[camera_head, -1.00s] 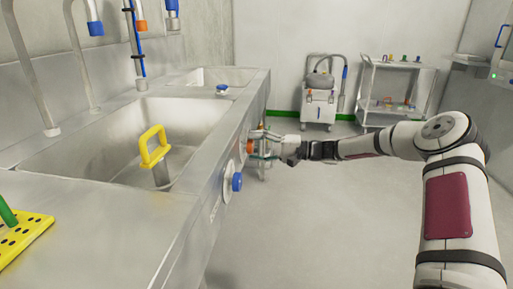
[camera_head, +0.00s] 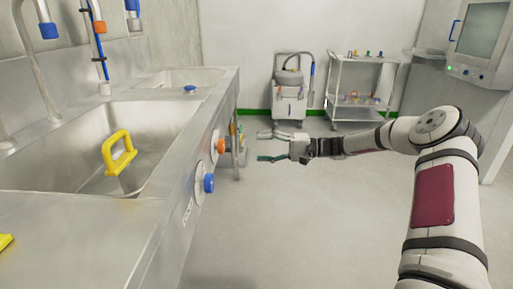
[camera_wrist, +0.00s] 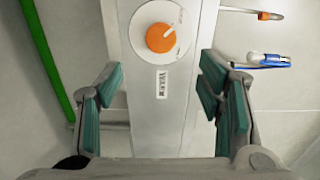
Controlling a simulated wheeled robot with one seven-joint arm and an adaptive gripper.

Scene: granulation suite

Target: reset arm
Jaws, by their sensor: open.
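My gripper (camera_head: 268,146) is open and empty, stretched out to the right of the steel sink unit's front, with clear floor beneath it. Its green-padded fingers also show in the wrist view (camera_wrist: 158,103), spread wide on either side of the sink front. An orange knob (camera_head: 220,146) on a white dial sits on that front, a short way left of the fingers. In the wrist view the orange knob (camera_wrist: 161,38) lies ahead, above a small label. Nothing is between the fingers.
A blue knob (camera_head: 208,183) sits nearer on the same front. The steel sink (camera_head: 160,112) holds a yellow-handled item (camera_head: 118,152). A wheeled machine (camera_head: 289,98) and a steel cart (camera_head: 361,92) stand by the back wall. A screen panel (camera_head: 482,42) is at right. The middle floor is clear.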

